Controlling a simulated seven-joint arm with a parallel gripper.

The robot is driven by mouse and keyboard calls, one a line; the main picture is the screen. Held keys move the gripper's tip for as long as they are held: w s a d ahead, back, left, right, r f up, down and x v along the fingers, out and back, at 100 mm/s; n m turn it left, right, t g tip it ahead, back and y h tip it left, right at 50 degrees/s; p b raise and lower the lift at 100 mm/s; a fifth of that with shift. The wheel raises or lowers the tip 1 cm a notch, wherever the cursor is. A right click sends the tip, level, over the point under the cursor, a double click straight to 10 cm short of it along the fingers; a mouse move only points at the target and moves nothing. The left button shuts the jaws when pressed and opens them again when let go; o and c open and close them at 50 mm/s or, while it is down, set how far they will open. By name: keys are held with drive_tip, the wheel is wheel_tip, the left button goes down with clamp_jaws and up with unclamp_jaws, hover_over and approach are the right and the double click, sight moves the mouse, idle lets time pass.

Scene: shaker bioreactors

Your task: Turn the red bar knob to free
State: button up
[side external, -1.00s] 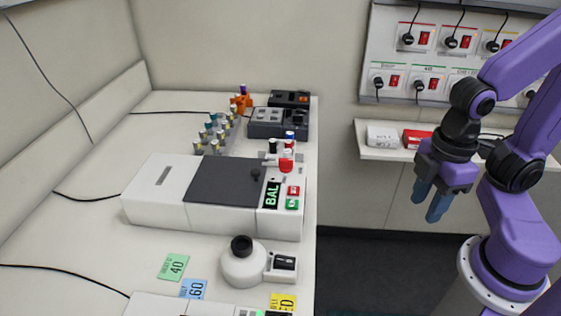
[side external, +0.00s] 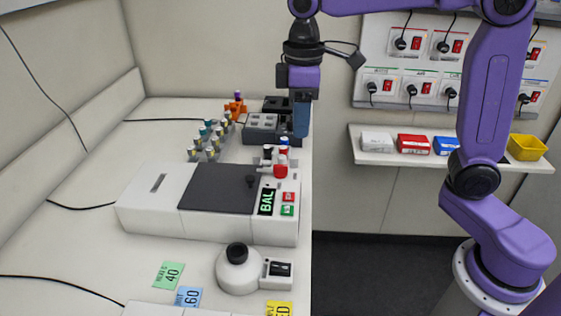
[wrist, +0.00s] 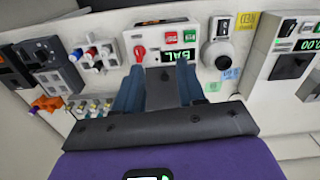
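The red bar knob (side external: 281,170) stands at the back right of the white machine's top (side external: 150,201), above the BAL display (side external: 266,202). In the wrist view the knob (wrist: 140,53) is on the panel, left of the red and green buttons and ahead of the left finger. My gripper (side external: 301,130) hangs fingers down above and behind the knob, apart from it. In the wrist view my gripper (wrist: 160,77) has its two blue fingers spread with nothing held between them.
A white round device (side external: 238,270) is in front. A shelf (side external: 370,149) with boxes is at right.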

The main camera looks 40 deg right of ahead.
wheel_tip(320, 180, up, 2)
hover_over(281, 165)
drive_tip(key=s, duration=0.1)
drive_tip(key=w+m, duration=0.1)
wheel_tip(281, 165, down, 17)
drive_tip(key=shift+r, duration=0.1)
idle(0.4)
clamp_jaws()
